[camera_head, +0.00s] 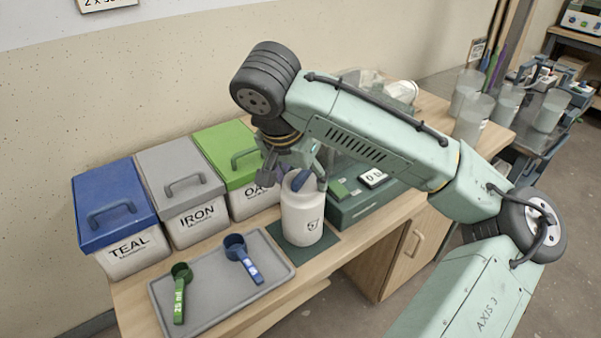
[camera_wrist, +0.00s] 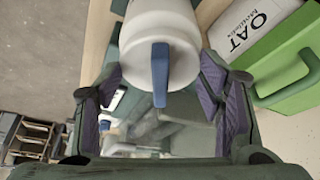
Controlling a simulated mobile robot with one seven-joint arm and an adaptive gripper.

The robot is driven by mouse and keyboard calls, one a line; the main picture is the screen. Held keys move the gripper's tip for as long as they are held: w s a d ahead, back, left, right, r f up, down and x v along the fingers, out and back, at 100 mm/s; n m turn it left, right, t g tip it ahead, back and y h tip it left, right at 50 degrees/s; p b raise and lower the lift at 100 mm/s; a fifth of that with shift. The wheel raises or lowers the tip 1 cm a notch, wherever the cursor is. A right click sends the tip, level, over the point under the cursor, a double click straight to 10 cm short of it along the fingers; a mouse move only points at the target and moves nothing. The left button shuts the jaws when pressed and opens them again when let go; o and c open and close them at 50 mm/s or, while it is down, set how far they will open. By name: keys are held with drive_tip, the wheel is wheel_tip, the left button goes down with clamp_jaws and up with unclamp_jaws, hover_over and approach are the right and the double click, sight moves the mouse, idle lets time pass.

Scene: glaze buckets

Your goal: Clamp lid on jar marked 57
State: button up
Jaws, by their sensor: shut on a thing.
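A white jar (camera_head: 303,222) stands upright on a dark green mat (camera_head: 308,252) on the bench. Its dark mark is too small to read. A blue bar (camera_head: 302,181) sits at its pale round top. The jar also shows in the wrist view (camera_wrist: 137,50), with the blue bar (camera_wrist: 160,75) across its top. My gripper (camera_head: 294,168) reaches down over the jar. In the wrist view my gripper's purple-padded fingers (camera_wrist: 161,80) are on both sides of the jar's top, shut on it. I cannot tell whether they bear on a lid or the rim.
Blue-lidded TEAL (camera_head: 120,253), grey-lidded IRON (camera_head: 192,222) and green-lidded OAT (camera_head: 250,204) bins line the wall. A grey tray (camera_head: 215,292) holds a green scoop (camera_head: 180,290) and a blue scoop (camera_head: 243,257). A green case (camera_head: 350,208) stands right of the jar. Translucent containers (camera_head: 474,118) stand farther right.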

drive_tip(key=shift+a+m+g+h+p, duration=0.15)
drive_tip(key=shift+m+g+h+p, duration=0.3)
drive_tip(key=shift+m+p, duration=1)
drive_tip(key=shift+f+m, duration=0.15)
drive_tip(key=shift+m, duration=0.4)
drive_tip(key=shift+h, duration=0.25)
drive_tip(key=shift+m+p, duration=0.3)
drive_tip(key=shift+p, duration=0.15)
drive_tip(key=shift+w+m+g, duration=0.15)
drive_tip(key=shift+m+g, duration=0.4)
drive_tip(key=shift+m, duration=0.55)
drive_tip(key=shift+c, duration=0.5)
drive_tip(key=shift+a+m+h, duration=0.1)
drive_tip(key=shift+m+h, duration=0.2)
drive_tip(key=shift+m, duration=0.4)
drive_tip(key=shift+c, duration=1.3)
drive_tip(key=o, duration=1.5)
drive_tip(key=shift+w, duration=0.1)
drive_tip(key=shift+o, duration=0.4)
